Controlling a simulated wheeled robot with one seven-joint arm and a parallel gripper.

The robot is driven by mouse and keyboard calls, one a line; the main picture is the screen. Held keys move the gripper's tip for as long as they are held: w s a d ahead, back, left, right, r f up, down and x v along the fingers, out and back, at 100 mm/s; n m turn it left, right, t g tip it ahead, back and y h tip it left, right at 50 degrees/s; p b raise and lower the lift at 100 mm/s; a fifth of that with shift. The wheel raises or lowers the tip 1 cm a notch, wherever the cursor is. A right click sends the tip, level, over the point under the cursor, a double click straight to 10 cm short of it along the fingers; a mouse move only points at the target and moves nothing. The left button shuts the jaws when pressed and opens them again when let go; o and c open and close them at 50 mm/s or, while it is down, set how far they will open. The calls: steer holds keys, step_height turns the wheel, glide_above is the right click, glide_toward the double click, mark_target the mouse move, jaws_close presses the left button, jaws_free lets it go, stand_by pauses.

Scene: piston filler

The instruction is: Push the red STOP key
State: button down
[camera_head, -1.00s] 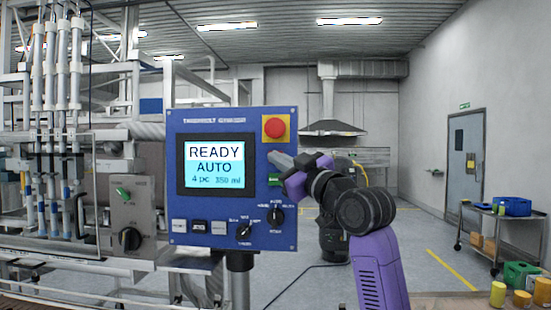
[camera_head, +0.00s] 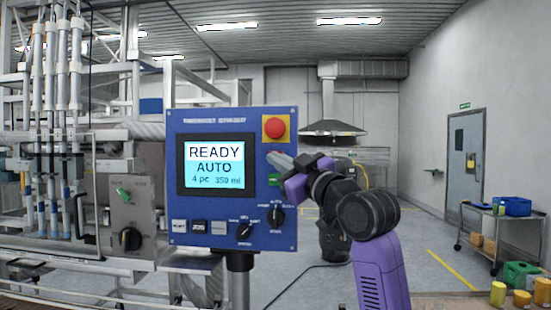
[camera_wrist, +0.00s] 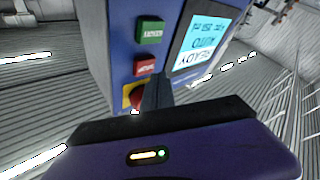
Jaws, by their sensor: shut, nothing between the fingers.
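The red STOP key (camera_wrist: 145,66) is a small red rectangle on the side of the blue control panel's face (camera_wrist: 113,45), between the green key (camera_wrist: 150,31) and the emergency stop button (camera_wrist: 133,96) in the wrist view.
The panel's screen (camera_head: 213,165) reads READY, AUTO, 4 pc 350 ml. Rotary knobs (camera_head: 276,216) and several small keys (camera_head: 199,227) sit lower on the panel. Filler machinery (camera_head: 120,165) stands to the left.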

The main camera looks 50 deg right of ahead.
steer(key=shift+s+a, duration=0.75)
steer(key=shift+a, duration=0.2)
steer(key=shift+s+a, duration=0.75)
steer(key=shift+a, duration=0.2)
steer(key=s+r+m+t+h, duration=0.2)
steer(key=s+r, duration=0.1)
steer(key=r, duration=0.1)
steer(key=s+a+f+m+g+h, duration=0.15)
steer(key=s+a+f, duration=0.25)
steer(key=f, duration=0.8)
steer(key=s+a+f+m, duration=0.3)
steer(key=a+f, duration=0.1)
steer(key=f, duration=0.7)
steer(key=s+a+f+m, duration=0.2)
steer(key=s+a+f, duration=0.15)
steer(key=f, duration=0.85)
steer(key=s+a+f+n+g+y, duration=0.2)
steer(key=s+a+f, duration=0.4)
steer(key=s+f, duration=0.3)
steer(key=s+a+f+n+g+y, duration=0.2)
steer(key=s+a+f+g+y, duration=0.3)
steer(key=s+f, duration=0.4)
steer(key=s+a, duration=0.1)
steer(key=s, duration=0.5)
steer(key=shift+s+a+f+n, duration=0.2)
steer(key=shift+s+n, duration=0.15)
